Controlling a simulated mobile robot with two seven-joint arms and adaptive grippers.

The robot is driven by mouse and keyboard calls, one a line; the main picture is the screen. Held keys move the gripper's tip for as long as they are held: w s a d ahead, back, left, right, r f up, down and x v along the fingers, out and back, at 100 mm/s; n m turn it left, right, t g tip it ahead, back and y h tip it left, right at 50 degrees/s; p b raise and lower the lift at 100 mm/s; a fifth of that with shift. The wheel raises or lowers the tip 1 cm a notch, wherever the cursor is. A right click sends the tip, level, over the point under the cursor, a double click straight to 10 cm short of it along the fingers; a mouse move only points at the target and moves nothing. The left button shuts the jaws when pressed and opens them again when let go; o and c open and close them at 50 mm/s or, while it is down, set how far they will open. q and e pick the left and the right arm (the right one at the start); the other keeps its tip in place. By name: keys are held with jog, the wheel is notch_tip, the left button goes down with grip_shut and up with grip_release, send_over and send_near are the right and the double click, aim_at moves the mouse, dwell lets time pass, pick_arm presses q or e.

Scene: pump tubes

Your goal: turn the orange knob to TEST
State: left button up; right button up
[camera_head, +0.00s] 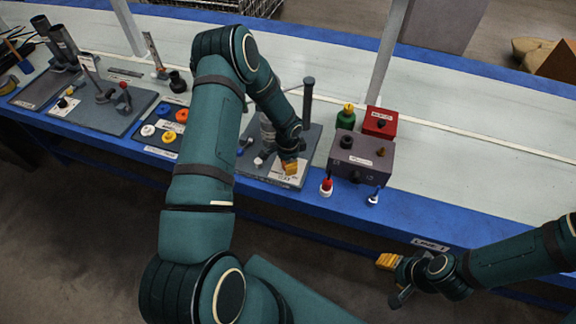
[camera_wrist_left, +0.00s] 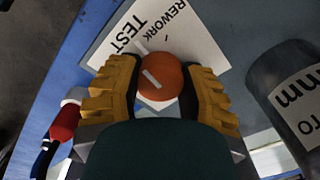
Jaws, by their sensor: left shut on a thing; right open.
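The orange knob (camera_wrist_left: 162,76) sits between the two yellow-padded fingers of my left gripper (camera_wrist_left: 161,90) in the left wrist view. The gripper is shut on it from both sides. A white line on the knob slants toward the upper left, on the side of the word TEST. The white label (camera_wrist_left: 205,30) beside the knob reads TEST at left and REWORK further right. In the head view my left gripper (camera_head: 290,167) is over the grey plate (camera_head: 312,136), and the knob is hidden there. My right gripper (camera_head: 388,262) is open and empty in front of the table.
A dark grey box (camera_head: 348,165) with black knobs stands right of the plate, near a red box (camera_head: 381,122) and a green bottle (camera_head: 346,118). A red-and-white piece (camera_head: 326,187) stands at the blue front edge. The table's right side is clear.

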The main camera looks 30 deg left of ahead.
pick_arm(q)
jog(key=shift+n, duration=0.6)
jog(key=o, duration=1.2)
jog(key=shift+o, duration=0.2)
notch_tip(320, 180, up, 12)
jog(key=shift+d, duration=0.1)
